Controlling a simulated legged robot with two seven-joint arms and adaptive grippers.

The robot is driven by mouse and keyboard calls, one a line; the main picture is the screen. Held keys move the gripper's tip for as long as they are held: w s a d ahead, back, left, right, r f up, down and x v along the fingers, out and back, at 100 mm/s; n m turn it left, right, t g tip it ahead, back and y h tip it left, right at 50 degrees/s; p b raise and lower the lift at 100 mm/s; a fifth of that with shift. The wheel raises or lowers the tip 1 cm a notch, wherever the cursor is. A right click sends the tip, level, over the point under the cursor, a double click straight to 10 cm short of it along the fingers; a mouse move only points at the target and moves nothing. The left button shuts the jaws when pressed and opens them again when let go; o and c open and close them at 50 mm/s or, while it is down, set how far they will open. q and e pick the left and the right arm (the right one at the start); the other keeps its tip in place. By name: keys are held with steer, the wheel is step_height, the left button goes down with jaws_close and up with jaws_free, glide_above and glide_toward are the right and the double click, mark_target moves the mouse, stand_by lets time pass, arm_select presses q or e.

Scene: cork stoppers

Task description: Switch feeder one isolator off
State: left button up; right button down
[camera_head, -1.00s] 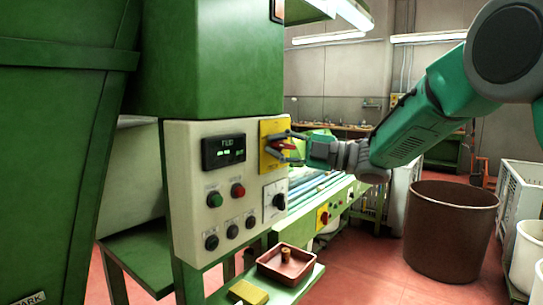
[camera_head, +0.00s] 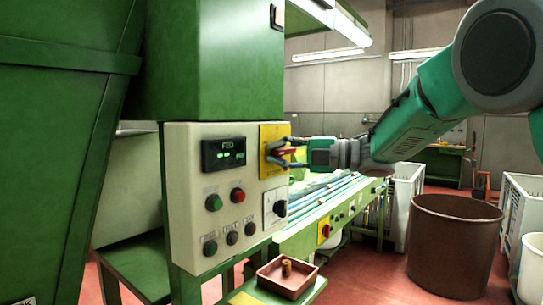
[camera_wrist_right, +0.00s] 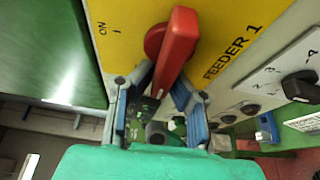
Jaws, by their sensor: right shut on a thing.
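The feeder one isolator is a red rotary handle (camera_head: 287,151) on a yellow plate (camera_head: 267,133) at the upper right of the control panel. In the right wrist view the red handle (camera_wrist_right: 178,45) stands out from the yellow plate, which reads "FEEDER 1" and "ON 1". My right gripper (camera_head: 276,154) reaches it from the right and is shut on the handle. In the right wrist view its two fingers (camera_wrist_right: 157,95) lie on either side of the handle's lower end. My left gripper is not in view.
The cream panel (camera_head: 188,180) also carries a display (camera_head: 223,153), green and red buttons, several black knobs and a selector (camera_head: 280,208). A red-brown tray (camera_head: 272,277) sits below it. A brown bin (camera_head: 455,240) and white crates stand at the right.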

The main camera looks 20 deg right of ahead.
steer(key=shift+d+f, duration=0.2)
steer(key=shift+f, duration=0.1)
steer(key=c, duration=1.6)
jaws_free()
steer(key=shift+s+d, duration=0.1)
steer(key=shift+o, duration=0.2)
steer(key=shift+d+r, duration=0.1)
steer(key=shift+d, duration=0.35)
steer(key=v, duration=1.1)
steer(key=shift+s, duration=0.25)
